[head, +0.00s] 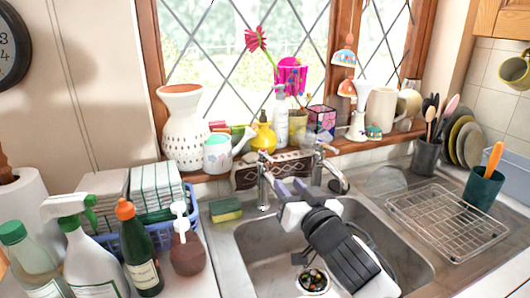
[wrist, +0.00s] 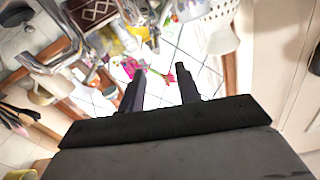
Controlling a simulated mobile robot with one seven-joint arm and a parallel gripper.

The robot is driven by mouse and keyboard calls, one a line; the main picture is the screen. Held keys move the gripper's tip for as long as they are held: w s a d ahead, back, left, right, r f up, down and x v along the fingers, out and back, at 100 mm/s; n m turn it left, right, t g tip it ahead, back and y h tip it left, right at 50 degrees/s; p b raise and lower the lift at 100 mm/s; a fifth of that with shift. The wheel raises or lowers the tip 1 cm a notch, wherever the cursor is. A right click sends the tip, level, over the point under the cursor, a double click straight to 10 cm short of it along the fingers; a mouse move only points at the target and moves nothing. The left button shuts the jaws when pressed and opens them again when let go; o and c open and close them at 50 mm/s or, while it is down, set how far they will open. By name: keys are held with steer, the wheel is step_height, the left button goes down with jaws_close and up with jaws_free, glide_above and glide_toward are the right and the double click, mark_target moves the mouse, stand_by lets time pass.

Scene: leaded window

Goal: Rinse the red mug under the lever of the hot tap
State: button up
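Two chrome taps stand at the back of the steel sink (head: 245,240): a left tap (head: 263,180) and a right tap (head: 320,165). I cannot tell which is the hot one. I see no red mug in either view. My gripper (head: 290,188) is over the back of the sink, close to the left tap and pointing towards the window. In the wrist view the two fingers (wrist: 158,88) are apart with nothing between them. The taps also show at the upper left of the wrist view (wrist: 45,62).
A sponge (head: 226,209) lies left of the sink, beside bottles and a blue basket (head: 125,243). A wire rack (head: 447,222) and teal cup (head: 484,187) stand right. Vases and jugs fill the sill. A yellow-green mug (head: 514,72) hangs upper right.

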mark_target(264, 152)
steer(key=p+x, duration=0.1)
steer(key=x, duration=0.3)
steer(key=p+x, duration=0.2)
steer(key=x, duration=0.3)
steer(key=p+x, duration=0.2)
steer(key=x, duration=0.2)
steer(key=shift+w+d, duration=0.25)
steer(key=shift+w, duration=0.15)
jaws_close()
